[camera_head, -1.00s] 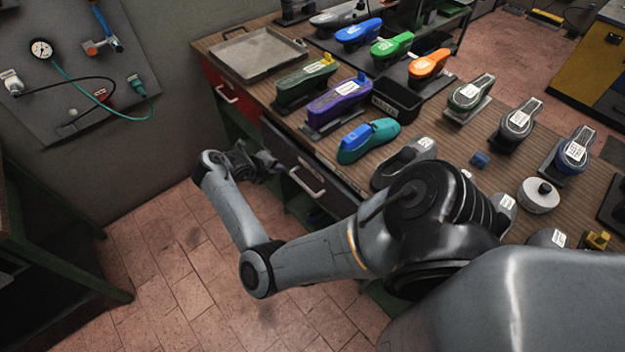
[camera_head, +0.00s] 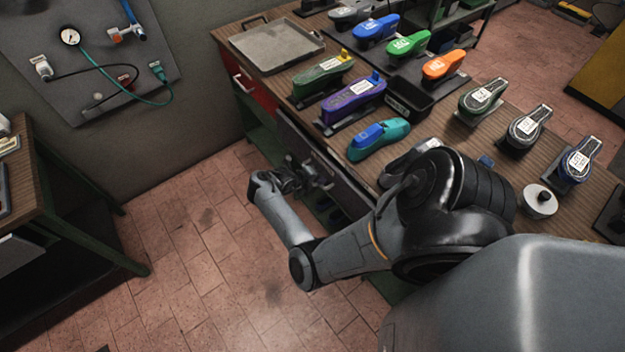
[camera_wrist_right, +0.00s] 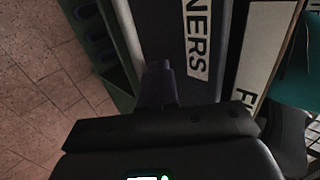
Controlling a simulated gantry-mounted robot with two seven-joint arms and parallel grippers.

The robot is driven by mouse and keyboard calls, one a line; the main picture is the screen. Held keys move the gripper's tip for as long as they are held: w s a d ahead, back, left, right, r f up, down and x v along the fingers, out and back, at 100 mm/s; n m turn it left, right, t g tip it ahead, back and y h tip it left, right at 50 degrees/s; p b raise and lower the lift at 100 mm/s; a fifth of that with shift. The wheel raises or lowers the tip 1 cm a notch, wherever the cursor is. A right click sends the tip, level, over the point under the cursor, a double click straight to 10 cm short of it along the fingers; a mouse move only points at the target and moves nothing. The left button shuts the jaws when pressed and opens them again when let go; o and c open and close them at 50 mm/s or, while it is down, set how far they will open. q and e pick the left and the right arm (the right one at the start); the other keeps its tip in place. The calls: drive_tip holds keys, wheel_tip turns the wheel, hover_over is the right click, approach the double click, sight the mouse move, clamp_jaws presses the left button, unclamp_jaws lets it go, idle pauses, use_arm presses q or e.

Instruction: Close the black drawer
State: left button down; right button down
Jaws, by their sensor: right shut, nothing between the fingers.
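The black drawer (camera_head: 349,190) is in the front of the wooden-topped bench, below the shoe forms. How far it stands out cannot be told. In the right wrist view its dark front (camera_wrist_right: 208,80) carries a white label ending in "NERS". My right gripper (camera_head: 326,179) is in front of the drawer and hides its handle in the head view. In the right wrist view the gripper's shut fingers (camera_wrist_right: 158,78) are empty and point at the drawer front, touching or very near it. My left gripper is not in view.
A red drawer (camera_head: 256,91) is farther left in the bench front. The bench top (camera_head: 455,135) holds a metal tray (camera_head: 275,47), several coloured shoe forms and a black bin (camera_head: 411,98). Another table (camera_head: 50,190) stands at the left. Tiled floor (camera_head: 190,250) between is clear.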

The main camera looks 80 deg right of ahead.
sight(330, 173)
drive_tip(key=shift+x, duration=1.3)
drive_tip(key=s+d+b, duration=0.1)
drive_tip(key=s+d, duration=0.2)
drive_tip(key=shift+d, duration=0.3)
drive_tip(key=shift+a, duration=0.1)
